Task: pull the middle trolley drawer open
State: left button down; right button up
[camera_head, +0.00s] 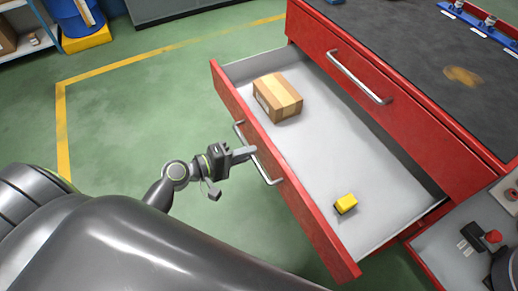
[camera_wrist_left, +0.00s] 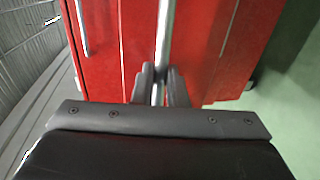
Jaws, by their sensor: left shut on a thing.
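The red trolley's middle drawer (camera_head: 325,235) is pulled well out below the closed top drawer (camera_head: 415,130) in the head view. Its pale inside shows, with a cardboard box (camera_head: 278,97) at the far left and a small yellow item (camera_head: 345,204) at the near right. My left gripper (camera_head: 245,152) is at the drawer's front, shut on the metal bar handle (camera_head: 265,172). In the left wrist view the handle (camera_wrist_left: 165,35) runs between the two dark fingers (camera_wrist_left: 160,85). My right gripper does not show.
The black trolley top (camera_head: 420,50) carries blue-railed items (camera_head: 480,22) at its far right. A blue barrel (camera_head: 77,15) stands at the back left. Green floor left of the drawer is clear.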

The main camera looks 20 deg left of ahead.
pick_arm(q)
jog(key=shift+v, duration=0.85)
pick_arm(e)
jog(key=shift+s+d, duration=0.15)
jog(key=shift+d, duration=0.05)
pick_arm(q)
jog(key=shift+f, duration=0.25)
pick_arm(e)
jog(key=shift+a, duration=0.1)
pick_arm(q)
jog(key=c, duration=1.5)
grip_release()
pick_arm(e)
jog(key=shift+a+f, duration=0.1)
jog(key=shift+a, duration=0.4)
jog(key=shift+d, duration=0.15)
